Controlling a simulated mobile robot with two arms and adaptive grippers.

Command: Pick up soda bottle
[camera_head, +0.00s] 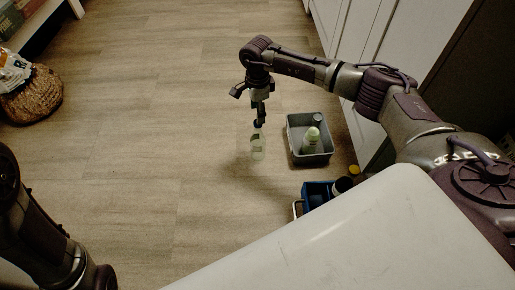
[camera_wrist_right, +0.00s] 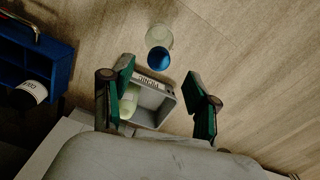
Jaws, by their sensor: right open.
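A clear bottle (camera_head: 258,146) with a pale label stands upright on the floor, left of a grey bin. In the right wrist view its blue cap (camera_wrist_right: 158,60) and round clear body show from above, just beyond the fingertips. My right gripper (camera_head: 259,121) is open and empty, pointing down at the bottle's top. In the right wrist view my right gripper (camera_wrist_right: 160,95) has its two green-padded fingers spread wide apart. The fingers partly hide the cap in the head view. My left arm shows at the lower left, but its gripper is out of view.
The grey bin (camera_head: 295,135) holds a pale green bottle (camera_head: 311,140) and a can-like item. A blue caddy (camera_head: 314,192) with a dark bottle stands nearer. White cabinets (camera_head: 361,32) line the right. A woven basket (camera_head: 36,97) stands far left. The middle floor is clear.

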